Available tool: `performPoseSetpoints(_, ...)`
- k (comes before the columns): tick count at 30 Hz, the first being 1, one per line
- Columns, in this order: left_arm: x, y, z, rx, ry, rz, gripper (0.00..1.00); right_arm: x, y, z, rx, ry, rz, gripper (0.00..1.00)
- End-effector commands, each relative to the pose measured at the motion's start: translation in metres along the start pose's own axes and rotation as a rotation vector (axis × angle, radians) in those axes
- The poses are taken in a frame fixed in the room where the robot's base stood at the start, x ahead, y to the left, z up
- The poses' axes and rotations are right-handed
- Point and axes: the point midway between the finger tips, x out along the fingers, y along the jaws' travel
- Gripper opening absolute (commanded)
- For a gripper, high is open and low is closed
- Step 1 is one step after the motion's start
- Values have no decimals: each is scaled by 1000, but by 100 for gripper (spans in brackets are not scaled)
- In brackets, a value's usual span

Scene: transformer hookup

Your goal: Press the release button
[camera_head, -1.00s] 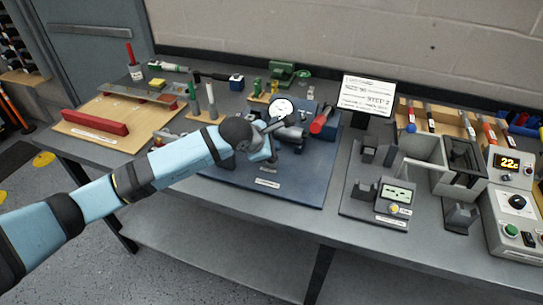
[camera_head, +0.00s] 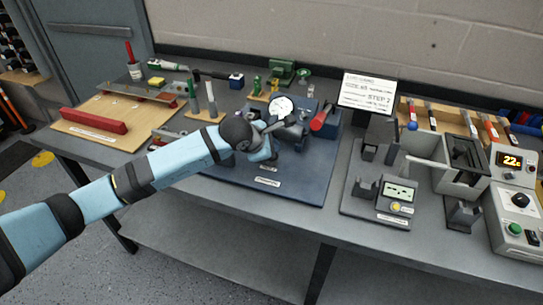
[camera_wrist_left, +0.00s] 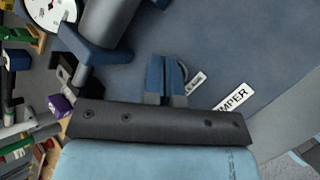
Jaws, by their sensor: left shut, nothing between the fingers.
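My left gripper (camera_head: 270,152) is over the blue base plate (camera_head: 300,188), in front of the fixture with the round white dial (camera_head: 281,106). In the left wrist view its two dark blue fingers (camera_wrist_left: 167,78) are together with nothing between them. They point at the plate near a small white label (camera_wrist_left: 195,83) that I cannot read. A larger label (camera_wrist_left: 233,101) lies to the right of them. I cannot make out the release button; the fingers or wrist may hide it. I cannot tell whether the fingertips touch anything. My right gripper is not in view.
A red-handled part (camera_head: 321,118) stands right of the dial. A grey plate with a small display unit (camera_head: 396,194) and a control box (camera_head: 517,200) reading about 22 are farther right. A wooden board with a red bar (camera_head: 94,121) lies left. The blue plate's front is clear.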

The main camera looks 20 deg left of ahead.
Motion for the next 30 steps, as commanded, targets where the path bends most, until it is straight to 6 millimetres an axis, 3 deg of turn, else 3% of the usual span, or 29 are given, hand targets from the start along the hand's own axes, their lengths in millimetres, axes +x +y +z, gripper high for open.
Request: performPoseSetpoints(30,5,-4,-4,0,1,0,0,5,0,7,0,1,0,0)
